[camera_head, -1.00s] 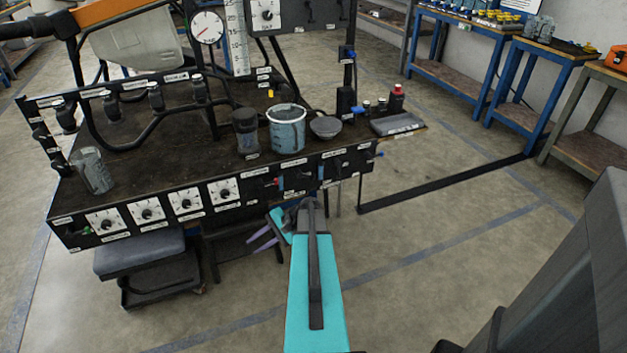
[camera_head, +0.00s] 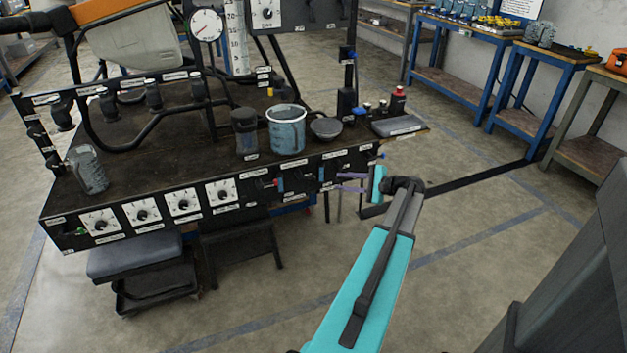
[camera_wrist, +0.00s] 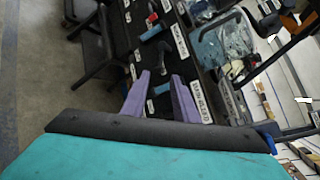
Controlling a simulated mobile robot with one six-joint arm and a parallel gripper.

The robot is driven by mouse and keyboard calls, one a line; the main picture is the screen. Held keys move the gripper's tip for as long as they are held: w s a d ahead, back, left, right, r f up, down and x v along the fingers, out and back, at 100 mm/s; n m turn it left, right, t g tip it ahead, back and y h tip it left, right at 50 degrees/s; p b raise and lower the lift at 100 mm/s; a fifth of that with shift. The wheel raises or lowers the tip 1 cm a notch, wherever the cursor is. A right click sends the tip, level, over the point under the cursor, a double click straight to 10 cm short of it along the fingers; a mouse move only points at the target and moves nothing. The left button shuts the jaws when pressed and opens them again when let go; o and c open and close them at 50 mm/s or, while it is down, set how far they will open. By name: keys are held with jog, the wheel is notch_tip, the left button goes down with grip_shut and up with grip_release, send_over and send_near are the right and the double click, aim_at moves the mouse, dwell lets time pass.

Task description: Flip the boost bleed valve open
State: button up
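My gripper (camera_head: 345,182), with two purple fingers, is at the right part of the bench's front panel (camera_head: 262,188). Its fingers are apart, with a gap between them in the wrist view (camera_wrist: 163,82). A small blue part (camera_wrist: 161,89) shows between the fingers; I cannot tell whether they touch it. A valve with a blue handle (camera_head: 280,184) sits on the panel, left of the gripper. In the wrist view, a blue handle (camera_wrist: 154,33) lies beyond the fingertips. The labels are too small for me to tell which valve is the boost bleed valve.
A blue-grey beaker (camera_head: 287,130), a dark jar (camera_head: 245,132) and a grey bowl (camera_head: 326,128) stand on the bench top. A glass jar (camera_head: 88,170) is at its left end. A black stool (camera_head: 137,255) stands below. The floor right of the bench is mostly clear.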

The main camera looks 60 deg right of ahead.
aim_at(309, 178)
dwell(0.4)
jog(key=b+x, duration=0.1)
jog(key=x, duration=1.2)
jog(key=shift+w+d+f, duration=0.1)
jog(key=shift+w, duration=0.25)
grip_shut()
